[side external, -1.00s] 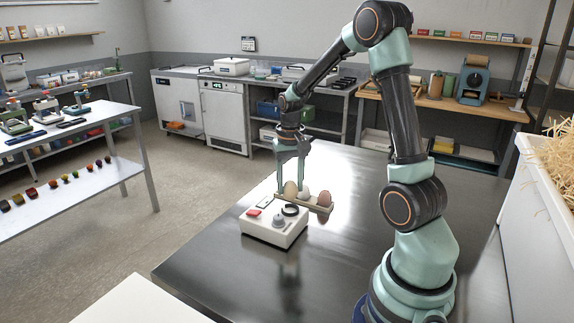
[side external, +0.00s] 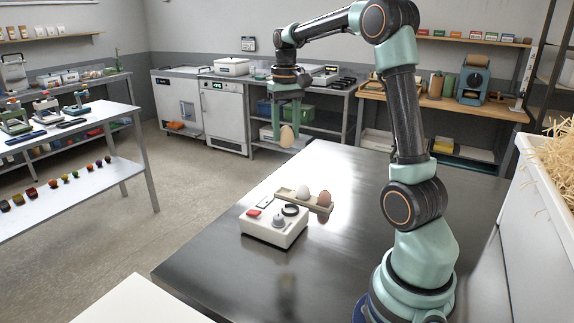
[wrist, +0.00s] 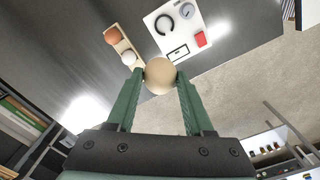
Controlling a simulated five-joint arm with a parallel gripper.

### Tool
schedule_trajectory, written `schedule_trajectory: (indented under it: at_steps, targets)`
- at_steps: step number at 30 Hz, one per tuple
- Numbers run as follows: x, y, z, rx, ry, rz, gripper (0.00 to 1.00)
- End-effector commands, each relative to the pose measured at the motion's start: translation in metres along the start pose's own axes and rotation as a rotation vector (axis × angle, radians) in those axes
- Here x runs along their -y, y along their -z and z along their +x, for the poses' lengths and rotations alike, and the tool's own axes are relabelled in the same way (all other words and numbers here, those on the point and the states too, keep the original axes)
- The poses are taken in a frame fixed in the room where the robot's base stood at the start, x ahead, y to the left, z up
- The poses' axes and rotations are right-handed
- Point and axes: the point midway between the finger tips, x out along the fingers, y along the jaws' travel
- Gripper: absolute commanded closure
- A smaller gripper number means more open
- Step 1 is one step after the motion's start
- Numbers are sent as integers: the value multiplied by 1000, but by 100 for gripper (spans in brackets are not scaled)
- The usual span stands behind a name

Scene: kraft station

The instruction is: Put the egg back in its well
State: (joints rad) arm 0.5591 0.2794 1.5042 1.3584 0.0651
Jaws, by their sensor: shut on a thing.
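My gripper (side external: 285,128) is shut on a beige egg (side external: 287,137) and holds it high above the far edge of the steel table. In the wrist view the egg (wrist: 159,75) sits between the two green fingertips. A wooden holder (side external: 286,192) lies on the table below, beside a white device (side external: 262,230). A white egg (side external: 303,192) and a brown egg (side external: 324,199) stand in the holder. In the wrist view the holder (wrist: 119,44) shows the brown egg (wrist: 111,36) and white egg (wrist: 128,58), with a bare stretch at its near end, partly hidden by the held egg.
The white device has a dark ring (side external: 291,210), a knob (side external: 279,220) and a red button (side external: 253,213). The steel table (side external: 390,175) is otherwise clear around the holder. A white box of straw (side external: 530,200) stands at the right edge.

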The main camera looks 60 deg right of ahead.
Motion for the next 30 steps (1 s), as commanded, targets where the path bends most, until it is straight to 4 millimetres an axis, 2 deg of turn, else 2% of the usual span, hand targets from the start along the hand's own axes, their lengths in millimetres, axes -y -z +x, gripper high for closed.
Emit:
schedule_trajectory:
  at_steps: [1,6,15,21,30]
  targets:
    - [-4,13,11,5,0,-41,79]
    - [-14,51,47,4,0,-212,79]
    - [-36,101,118,2,1,-487,79]
    - [-45,116,147,-1,0,-595,79]
    - [-48,119,163,-3,-1,-626,79]
